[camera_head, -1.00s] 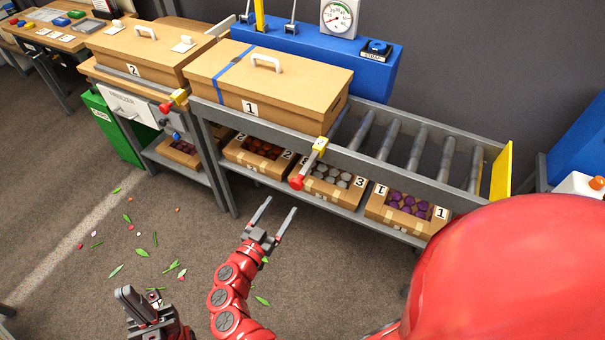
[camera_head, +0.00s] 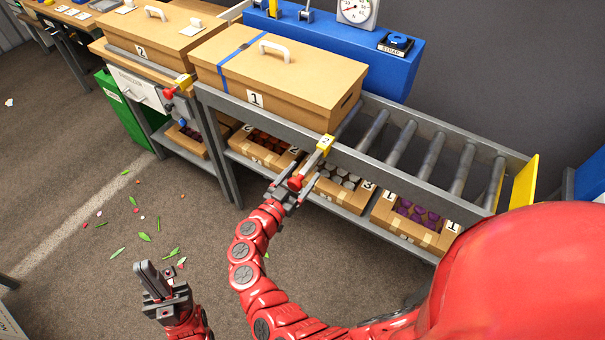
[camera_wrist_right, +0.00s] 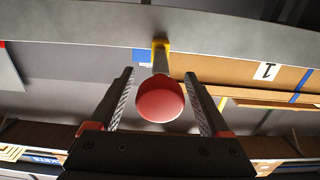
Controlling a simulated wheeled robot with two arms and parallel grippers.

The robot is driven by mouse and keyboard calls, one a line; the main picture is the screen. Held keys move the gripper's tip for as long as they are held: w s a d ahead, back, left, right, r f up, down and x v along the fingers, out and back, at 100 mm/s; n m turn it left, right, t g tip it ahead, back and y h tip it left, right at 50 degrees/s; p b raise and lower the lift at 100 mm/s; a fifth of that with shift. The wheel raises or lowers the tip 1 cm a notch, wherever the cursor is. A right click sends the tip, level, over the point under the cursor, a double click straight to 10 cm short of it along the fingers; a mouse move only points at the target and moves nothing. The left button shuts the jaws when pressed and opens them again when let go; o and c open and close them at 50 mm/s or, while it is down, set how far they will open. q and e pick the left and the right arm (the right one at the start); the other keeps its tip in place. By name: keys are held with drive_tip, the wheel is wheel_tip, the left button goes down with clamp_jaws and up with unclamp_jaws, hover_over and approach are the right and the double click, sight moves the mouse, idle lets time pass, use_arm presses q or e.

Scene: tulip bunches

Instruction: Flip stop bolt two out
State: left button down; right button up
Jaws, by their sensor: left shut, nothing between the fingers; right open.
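A stop bolt with a yellow block (camera_head: 325,143), a grey lever and a red knob (camera_head: 295,182) sticks out from the front rail of the roller conveyor, near box 1. The mark on the block is too small to read surely. My right gripper (camera_head: 296,188) is open, its fingers around the knob. In the right wrist view the red knob (camera_wrist_right: 160,99) sits between the two fingers, with a gap on each side. A second stop bolt (camera_head: 184,80) with a red knob is on the rail farther left. My left gripper (camera_head: 148,272) is shut and empty, low over the floor.
Box 1 (camera_head: 300,83), with a blue strap, stands on the conveyor (camera_head: 450,172); rollers to its right are bare. Box 2 (camera_head: 165,42) is at left. Open cartons (camera_head: 412,218) fill the shelf below. Leaves and petals lie on the floor.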

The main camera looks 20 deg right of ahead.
clamp_jaws()
idle(0.3)
drive_tip(key=shift+p+v, duration=0.65)
drive_tip(key=shift+v, duration=0.4)
drive_tip(key=shift+f, duration=0.1)
drive_tip(key=shift+c, duration=1.3)
unclamp_jaws()
drive_tip(key=shift+a, duration=0.1)
drive_tip(key=shift+o, duration=1.3)
drive_tip(key=shift+s+a, duration=0.1)
